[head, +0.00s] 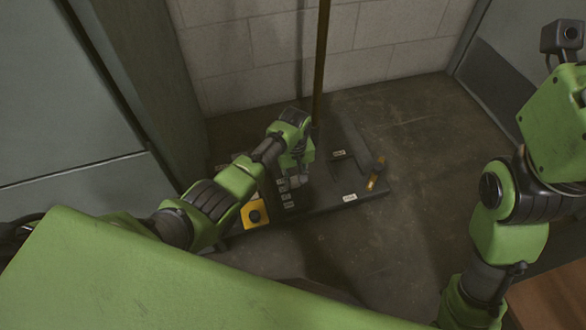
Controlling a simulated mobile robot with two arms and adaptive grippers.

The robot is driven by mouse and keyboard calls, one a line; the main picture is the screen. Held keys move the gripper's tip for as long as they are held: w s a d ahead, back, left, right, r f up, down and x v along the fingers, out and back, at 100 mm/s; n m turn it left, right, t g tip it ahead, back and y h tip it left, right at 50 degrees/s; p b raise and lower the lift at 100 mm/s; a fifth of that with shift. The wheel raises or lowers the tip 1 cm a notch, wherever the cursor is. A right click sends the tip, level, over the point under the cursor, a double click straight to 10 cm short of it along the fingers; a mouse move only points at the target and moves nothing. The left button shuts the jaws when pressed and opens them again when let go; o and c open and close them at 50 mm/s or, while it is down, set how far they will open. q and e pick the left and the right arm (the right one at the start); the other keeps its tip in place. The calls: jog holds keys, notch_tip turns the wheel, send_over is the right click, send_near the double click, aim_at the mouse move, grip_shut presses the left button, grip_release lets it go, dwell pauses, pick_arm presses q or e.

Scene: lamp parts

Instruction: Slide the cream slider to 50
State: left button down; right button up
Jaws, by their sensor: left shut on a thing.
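My left gripper (296,181) points down at a dark low panel (325,197) on the floor. Its fingers are shut at a column of small pale labels (286,193), on what appears to be the cream slider. The slider itself is hidden by the fingers and the wrist, so its exact setting on the scale cannot be read. The label text is too small to read. My right arm comes in at the right, but its gripper is not in view.
A yellow box with a black button (255,213) is left of the labels. A brass lever (376,175) stands at the panel's right end. A brass pole (321,60) rises behind. Block wall and grey doors enclose the back; the floor at right is clear.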

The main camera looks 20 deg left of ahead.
aim_at(295, 180)
pick_arm(q)
jog(key=shift+s+d, duration=0.1)
jog(key=shift+s, duration=0.15)
jog(key=c, duration=1.7)
grip_release()
jog(key=shift+f, duration=0.1)
notch_tip(295, 180, up, 12)
jog(key=shift+r, duration=0.1)
